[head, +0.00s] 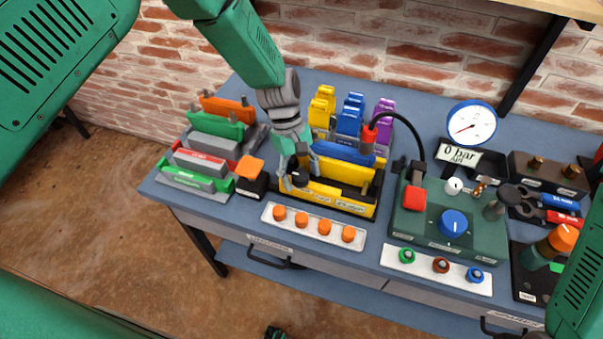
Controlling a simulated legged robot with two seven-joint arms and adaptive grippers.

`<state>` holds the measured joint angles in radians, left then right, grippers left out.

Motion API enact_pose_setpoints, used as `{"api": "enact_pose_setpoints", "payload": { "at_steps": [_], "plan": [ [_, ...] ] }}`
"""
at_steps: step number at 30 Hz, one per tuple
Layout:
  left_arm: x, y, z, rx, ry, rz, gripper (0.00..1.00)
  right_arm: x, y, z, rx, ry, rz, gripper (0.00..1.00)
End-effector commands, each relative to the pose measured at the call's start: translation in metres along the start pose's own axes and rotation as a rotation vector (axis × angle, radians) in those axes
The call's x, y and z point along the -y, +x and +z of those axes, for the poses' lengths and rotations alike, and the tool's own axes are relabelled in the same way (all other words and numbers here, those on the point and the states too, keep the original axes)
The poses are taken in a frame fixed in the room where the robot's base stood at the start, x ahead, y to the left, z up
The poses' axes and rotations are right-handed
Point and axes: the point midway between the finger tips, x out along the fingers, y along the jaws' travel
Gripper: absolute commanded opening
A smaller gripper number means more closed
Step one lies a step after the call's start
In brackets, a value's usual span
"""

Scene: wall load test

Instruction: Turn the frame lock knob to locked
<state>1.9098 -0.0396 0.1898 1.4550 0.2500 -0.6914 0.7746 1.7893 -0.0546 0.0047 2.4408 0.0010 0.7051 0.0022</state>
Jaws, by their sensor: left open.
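A black knob (299,179), which looks like the frame lock knob, sits at the front left corner of the yellow and black frame (345,205). Its pointer and the small labels beside it are too small to read. My left gripper (299,174) comes down from above with open fingers, one on each side of the knob. I cannot tell whether the fingers touch it. Blue and yellow blocks (345,170) lie in the frame behind the knob. My right gripper is outside the view; only part of my right arm shows at the right edge.
An orange-topped black block (250,176) stands close left of the gripper. A white strip with orange knobs (313,227) lies in front. A green console (450,222) with a blue dial and black cable stands to the right. Colored bars in racks (207,156) fill the left end.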

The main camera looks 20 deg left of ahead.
Motion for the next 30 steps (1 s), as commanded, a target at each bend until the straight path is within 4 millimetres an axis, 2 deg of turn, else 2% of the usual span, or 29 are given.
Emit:
{"api": "enact_pose_setpoints", "payload": {
  "at_steps": [5,8,15,21,25,30],
  "plan": [
    [-0.001,-0.010,0.000,-0.002,0.000,0.002,0.56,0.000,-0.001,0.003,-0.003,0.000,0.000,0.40],
    [-0.001,-0.026,-0.001,-0.002,-0.001,0.003,0.56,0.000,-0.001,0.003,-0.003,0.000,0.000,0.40],
    [-0.002,-0.078,-0.001,-0.002,0.000,0.002,0.56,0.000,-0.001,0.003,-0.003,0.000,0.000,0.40],
    [-0.002,-0.108,-0.002,0.000,-0.001,0.001,0.56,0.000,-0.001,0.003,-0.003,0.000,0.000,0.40],
    [-0.002,-0.117,-0.002,0.000,-0.001,0.000,0.56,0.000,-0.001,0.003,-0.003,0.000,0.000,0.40],
    [-0.002,-0.119,-0.002,0.000,-0.001,-0.001,0.56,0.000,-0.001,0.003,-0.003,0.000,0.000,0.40]
  ]
}}
